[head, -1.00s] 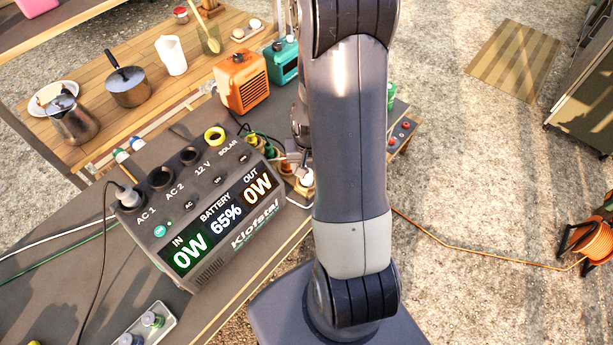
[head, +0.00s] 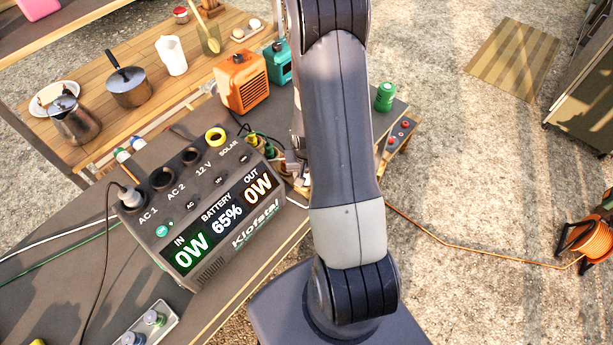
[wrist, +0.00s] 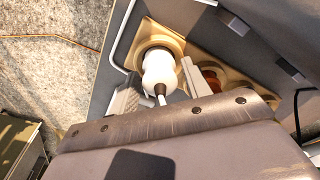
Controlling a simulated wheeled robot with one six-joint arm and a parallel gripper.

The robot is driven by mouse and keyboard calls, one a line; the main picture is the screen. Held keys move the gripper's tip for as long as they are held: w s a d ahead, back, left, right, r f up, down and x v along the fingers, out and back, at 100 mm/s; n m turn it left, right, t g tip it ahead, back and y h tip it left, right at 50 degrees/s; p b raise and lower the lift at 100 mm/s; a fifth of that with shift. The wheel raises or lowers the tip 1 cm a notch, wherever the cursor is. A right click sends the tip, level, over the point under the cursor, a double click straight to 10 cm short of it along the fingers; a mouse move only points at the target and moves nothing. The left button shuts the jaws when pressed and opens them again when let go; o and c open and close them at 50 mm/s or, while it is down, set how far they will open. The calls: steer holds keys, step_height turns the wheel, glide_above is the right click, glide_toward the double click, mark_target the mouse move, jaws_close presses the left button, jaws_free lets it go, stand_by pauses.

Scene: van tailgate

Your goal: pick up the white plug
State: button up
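The white plug (wrist: 158,66) stands in a round seat of a light wooden holder (wrist: 146,32) in the wrist view, its cord end toward my camera. My gripper (wrist: 160,88) is open, with one finger on the left of the plug and one on its right. The right finger looks very close to it; a gap shows on the left. I cannot tell whether either finger touches it. In the head view my gripper (head: 293,165) is beside the power station's right end, and my arm hides most of the plug.
The power station (head: 205,210) stands close on the left in the head view. A white cable (wrist: 121,45) runs beside the holder.

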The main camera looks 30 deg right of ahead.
steer(key=c, duration=0.7)
steer(key=shift+r, duration=0.1)
steer(key=shift+c, duration=0.2)
step_height(320, 180, up, 10)
steer(key=shift+f, duration=0.15)
step_height(320, 180, up, 14)
steer(key=p, duration=0.8)
steer(key=shift+a, duration=0.1)
steer(key=w+a, duration=0.4)
steer(key=a, duration=1.3)
steer(key=w+a, duration=0.4)
steer(key=a, duration=1.3)
steer(key=shift+a, duration=0.1)
